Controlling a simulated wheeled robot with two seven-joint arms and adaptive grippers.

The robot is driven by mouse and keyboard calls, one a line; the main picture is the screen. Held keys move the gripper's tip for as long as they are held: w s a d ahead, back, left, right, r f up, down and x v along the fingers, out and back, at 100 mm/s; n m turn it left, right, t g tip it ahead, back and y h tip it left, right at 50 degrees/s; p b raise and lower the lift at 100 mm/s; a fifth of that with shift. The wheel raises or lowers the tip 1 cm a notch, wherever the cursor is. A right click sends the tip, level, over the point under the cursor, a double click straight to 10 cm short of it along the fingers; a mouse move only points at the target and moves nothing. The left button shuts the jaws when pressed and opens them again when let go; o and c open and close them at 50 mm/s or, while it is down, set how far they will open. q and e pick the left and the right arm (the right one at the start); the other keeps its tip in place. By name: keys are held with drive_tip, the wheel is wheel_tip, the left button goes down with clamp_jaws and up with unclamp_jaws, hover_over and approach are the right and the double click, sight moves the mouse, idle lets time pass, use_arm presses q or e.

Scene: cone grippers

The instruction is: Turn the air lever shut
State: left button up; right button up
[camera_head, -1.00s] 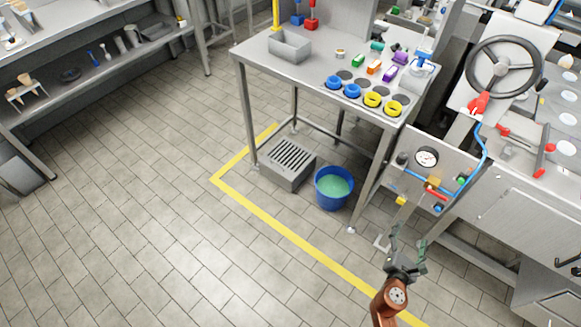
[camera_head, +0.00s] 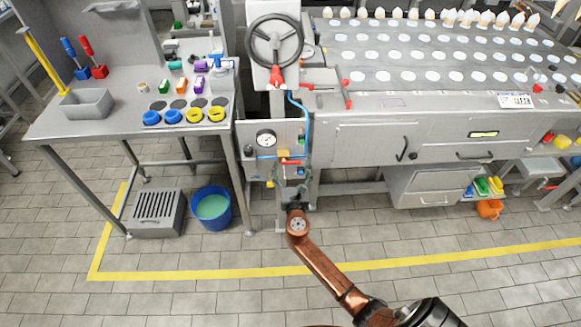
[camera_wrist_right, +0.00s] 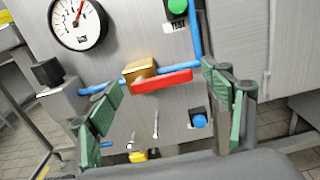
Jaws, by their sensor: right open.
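The air lever (camera_wrist_right: 162,82) is a red handle on a brass valve body (camera_wrist_right: 139,70), set in a blue air line on a grey panel. It lies nearly level, roughly along the line. In the head view the red lever (camera_head: 291,162) looks small, just above my right gripper (camera_head: 291,180). In the right wrist view my right gripper (camera_wrist_right: 162,92) is open, with one green finger on each side of the lever and nothing between them that it grips. I cannot tell the exact depth gap to the lever. My left gripper is not in view.
A round gauge (camera_wrist_right: 80,22) sits upper left of the valve, its needle pointing up. A green button (camera_wrist_right: 177,6) and a blue knob (camera_wrist_right: 199,121) are close by. A handwheel (camera_head: 274,40) stands above the panel. A blue bucket (camera_head: 211,209) is on the floor to the left.

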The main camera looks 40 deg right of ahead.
drive_tip(key=shift+c, duration=0.5)
drive_tip(key=c, duration=1.1)
drive_tip(key=shift+o, duration=0.2)
